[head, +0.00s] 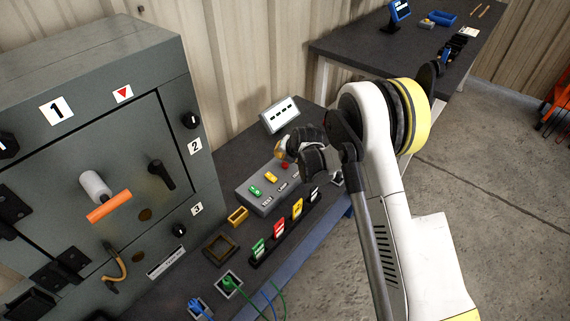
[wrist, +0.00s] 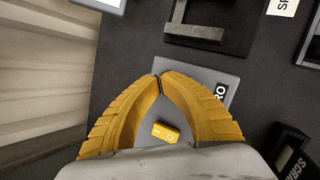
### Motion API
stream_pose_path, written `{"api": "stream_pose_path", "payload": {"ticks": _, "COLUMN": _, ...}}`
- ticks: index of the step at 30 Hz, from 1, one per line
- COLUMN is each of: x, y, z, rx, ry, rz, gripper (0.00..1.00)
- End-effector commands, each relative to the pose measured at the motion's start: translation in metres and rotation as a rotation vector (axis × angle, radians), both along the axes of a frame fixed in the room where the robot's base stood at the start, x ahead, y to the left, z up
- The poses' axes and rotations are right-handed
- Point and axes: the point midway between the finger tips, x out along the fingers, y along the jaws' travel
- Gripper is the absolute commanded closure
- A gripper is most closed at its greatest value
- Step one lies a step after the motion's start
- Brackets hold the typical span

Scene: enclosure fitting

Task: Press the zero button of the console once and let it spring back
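The grey console (head: 245,197) lies on the dark bench in the head view. It carries a green control (head: 256,190), a yellow rocker (head: 271,177) and a round red button (head: 284,166). My gripper (head: 280,153) is over the console's far right end, close to the red button. In the wrist view my gripper (wrist: 159,77) has its yellow fingertips together, with nothing seen between them. A label ending in "RO" (wrist: 221,97) shows right of the fingertips, and the yellow rocker (wrist: 165,132) shows between the fingers. No button shows at the tips; contact cannot be told.
A display with dashes (head: 281,115) stands behind the console. A rack of coloured tags (head: 278,237) stands in front of it. A second table (head: 350,50) stands at the back.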

Motion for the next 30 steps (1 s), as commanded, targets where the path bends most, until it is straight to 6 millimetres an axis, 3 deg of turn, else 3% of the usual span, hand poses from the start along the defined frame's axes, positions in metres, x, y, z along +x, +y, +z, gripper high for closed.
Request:
{"api": "stream_pose_path", "payload": {"ticks": 8, "x": 0.000, "y": 0.000, "z": 0.007, "rx": 0.000, "ry": 0.000, "rz": 0.000, "gripper": 1.00}}
{"api": "stream_pose_path", "payload": {"ticks": 21, "x": 0.000, "y": 0.000, "z": 0.049, "rx": 0.000, "ry": 0.000, "rz": 0.000, "gripper": 1.00}}
{"api": "stream_pose_path", "payload": {"ticks": 30, "x": 0.000, "y": 0.000, "z": 0.050, "rx": 0.000, "ry": 0.000, "rz": 0.000, "gripper": 1.00}}
